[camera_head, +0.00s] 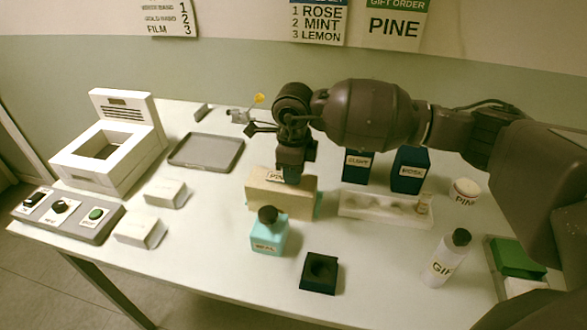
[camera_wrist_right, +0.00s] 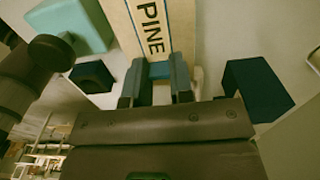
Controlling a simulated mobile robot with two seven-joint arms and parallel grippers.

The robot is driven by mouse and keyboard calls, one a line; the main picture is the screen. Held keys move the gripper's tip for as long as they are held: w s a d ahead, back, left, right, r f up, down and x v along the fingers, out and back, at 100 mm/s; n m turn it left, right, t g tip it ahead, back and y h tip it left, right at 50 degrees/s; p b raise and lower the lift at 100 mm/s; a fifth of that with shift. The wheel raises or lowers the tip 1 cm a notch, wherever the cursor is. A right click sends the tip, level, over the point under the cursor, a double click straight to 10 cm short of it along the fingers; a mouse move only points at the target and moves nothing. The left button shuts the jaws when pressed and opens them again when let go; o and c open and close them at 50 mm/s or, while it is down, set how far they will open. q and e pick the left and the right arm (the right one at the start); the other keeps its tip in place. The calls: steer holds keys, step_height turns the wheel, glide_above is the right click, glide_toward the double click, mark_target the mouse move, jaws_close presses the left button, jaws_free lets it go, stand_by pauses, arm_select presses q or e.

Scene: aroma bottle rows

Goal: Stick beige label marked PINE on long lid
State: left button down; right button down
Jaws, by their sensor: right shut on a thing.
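The long lid (camera_head: 265,202) is a beige block in the middle of the table, with teal showing at its lower edges. It also shows in the right wrist view (camera_wrist_right: 122,22). The beige PINE label (camera_head: 273,176) is at its top, and dark lettering reads PINE on the label (camera_wrist_right: 152,28) in the wrist view. My right gripper (camera_head: 289,178) points down over the lid. Its fingers (camera_wrist_right: 158,72) are shut on a small blue piece at the label's end. I cannot tell whether the label touches the lid. My left gripper is not in view.
A teal bottle (camera_head: 268,238) with a black cap stands just in front of the lid. Dark blue boxes (camera_head: 408,170) and a pale rack (camera_head: 380,213) are to the right. A black holder (camera_head: 319,272) and a white bottle (camera_head: 446,258) stand in front. A grey tray (camera_head: 206,151) lies left.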

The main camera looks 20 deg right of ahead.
stand_by(0.5)
steer(key=shift+f, duration=0.35)
stand_by(1.0)
steer(key=c, duration=0.9)
jaws_free()
steer(key=shift+r, duration=0.1)
